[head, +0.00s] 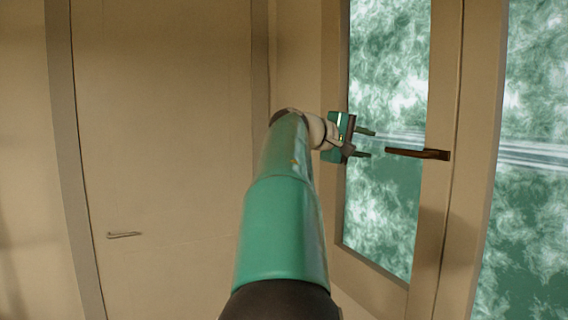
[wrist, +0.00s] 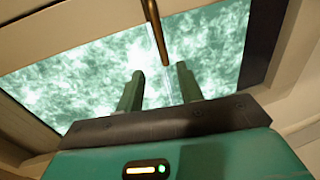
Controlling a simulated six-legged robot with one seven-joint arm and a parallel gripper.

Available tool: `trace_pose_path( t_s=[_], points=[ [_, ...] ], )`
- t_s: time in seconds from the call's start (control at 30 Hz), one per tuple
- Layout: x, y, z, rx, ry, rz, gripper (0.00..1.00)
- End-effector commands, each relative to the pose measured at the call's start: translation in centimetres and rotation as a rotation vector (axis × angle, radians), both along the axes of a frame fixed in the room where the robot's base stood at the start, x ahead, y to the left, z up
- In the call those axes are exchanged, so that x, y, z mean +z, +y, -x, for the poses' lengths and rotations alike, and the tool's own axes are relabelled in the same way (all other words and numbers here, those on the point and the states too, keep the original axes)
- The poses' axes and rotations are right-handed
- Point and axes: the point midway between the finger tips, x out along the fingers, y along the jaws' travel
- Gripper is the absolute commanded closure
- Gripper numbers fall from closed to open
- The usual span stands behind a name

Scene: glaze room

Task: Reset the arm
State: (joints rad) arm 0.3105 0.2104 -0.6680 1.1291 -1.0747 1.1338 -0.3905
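My gripper (head: 368,143) is at the end of my green arm, in front of the glazed door or window at the right in the head view. Its two fingers point right and stand apart with nothing between them. In the wrist view my gripper (wrist: 158,88) also shows two separate fingers. A dark brown handle (head: 418,153) lies just beyond the fingertips, apart from them in the head view. In the wrist view the handle (wrist: 157,35) hangs from the top, its end near the gap between the fingers; I cannot tell the exact distance.
The glazed frame (head: 440,200) stands close on the right, with green cloudy panes (head: 385,215). A plain beige door (head: 165,150) with a small handle (head: 124,235) is at the left and looks shut. A wall corner (head: 298,60) lies between them.

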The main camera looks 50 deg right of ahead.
Motion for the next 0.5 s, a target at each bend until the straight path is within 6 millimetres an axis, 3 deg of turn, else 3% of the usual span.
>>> trace_pose_path(
  t_s=[0.27,0.37,0.5],
  points=[
    [-0.3,0.1,-0.1,0.008,-0.009,-0.009,0.63],
    [-2.2,0.9,-0.8,0.055,-0.061,-0.060,0.63],
    [-7.8,4.6,-3.7,0.198,-0.214,-0.221,0.63]
  ],
)
